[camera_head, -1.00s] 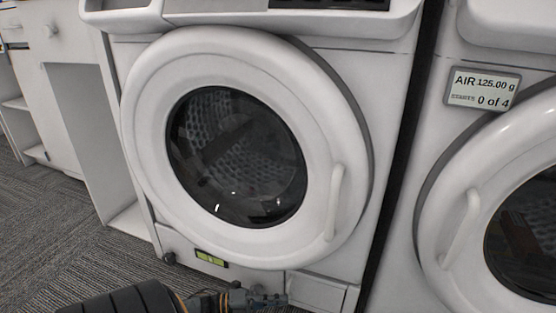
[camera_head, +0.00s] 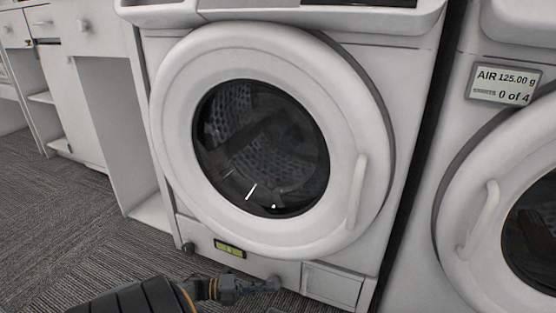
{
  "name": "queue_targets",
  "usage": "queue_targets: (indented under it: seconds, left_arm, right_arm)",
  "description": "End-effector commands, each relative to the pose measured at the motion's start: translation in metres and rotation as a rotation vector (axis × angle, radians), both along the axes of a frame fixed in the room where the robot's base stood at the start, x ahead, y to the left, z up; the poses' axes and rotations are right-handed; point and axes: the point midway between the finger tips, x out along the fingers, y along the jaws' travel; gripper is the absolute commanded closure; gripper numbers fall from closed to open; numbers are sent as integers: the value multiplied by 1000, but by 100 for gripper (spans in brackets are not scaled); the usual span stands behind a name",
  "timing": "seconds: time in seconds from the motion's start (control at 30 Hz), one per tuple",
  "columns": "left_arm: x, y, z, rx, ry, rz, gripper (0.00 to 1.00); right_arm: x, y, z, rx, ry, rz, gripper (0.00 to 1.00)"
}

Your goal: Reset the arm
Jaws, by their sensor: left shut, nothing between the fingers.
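My left gripper (camera_head: 262,287) shows at the bottom of the head view, at the end of my dark arm. It is shut with nothing in it. It is low in front of the washing machine (camera_head: 405,150), near the machine's bottom edge and left of the lower panel. I cannot tell whether it touches the machine. The machine's round white door (camera_head: 175,130) is closed, with its handle (camera_head: 357,192) on the right side. My right gripper is not in view.
A second washing machine (camera_head: 455,130) stands close on the right, with a label (camera_head: 503,86) on its front. White cabinets (camera_head: 90,110) with open shelves stand at the left. The grey carpet floor (camera_head: 70,220) is clear at the lower left.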

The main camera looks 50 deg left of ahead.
Motion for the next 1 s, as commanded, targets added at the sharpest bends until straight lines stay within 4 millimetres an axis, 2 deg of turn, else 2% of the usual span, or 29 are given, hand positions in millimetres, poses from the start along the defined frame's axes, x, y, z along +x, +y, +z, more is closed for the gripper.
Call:
queue_targets:
  seconds: [0.1, 0.33, 0.47, 0.57, 0.67, 0.7, 0.77, 0.8, 0.87, 0.9, 0.97, 1.0]
  left_arm:
    - [-3, 7, -1, 1, 1, 0, 100]
    - [-4, 8, 0, -1, 1, -1, 100]
    - [3, -9, 9, -37, -7, -19, 100]
    - [16, -49, 30, -128, -27, -60, 100]
    - [33, -108, 67, -267, -55, -120, 100]
    - [39, -133, 85, -329, -66, -145, 100]
    - [45, -168, 115, -422, -82, -184, 100]
    - [48, -191, 136, -484, -93, -209, 100]
    - [51, -222, 170, -574, -109, -247, 100]
    - [52, -241, 193, -635, -120, -273, 100]
    - [52, -268, 231, -725, -136, -312, 100]
    - [50, -284, 257, -783, -147, -338, 100]
  right_arm:
    - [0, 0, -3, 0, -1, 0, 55]
    - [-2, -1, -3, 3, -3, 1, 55]
    - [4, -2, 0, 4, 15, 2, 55]
    - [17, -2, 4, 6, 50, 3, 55]
    - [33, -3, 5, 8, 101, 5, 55]
    - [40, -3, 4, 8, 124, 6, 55]
    - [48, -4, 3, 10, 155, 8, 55]
    - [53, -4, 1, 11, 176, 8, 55]
    - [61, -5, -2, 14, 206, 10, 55]
    - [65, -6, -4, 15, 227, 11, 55]
    - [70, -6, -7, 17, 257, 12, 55]
    - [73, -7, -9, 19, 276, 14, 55]
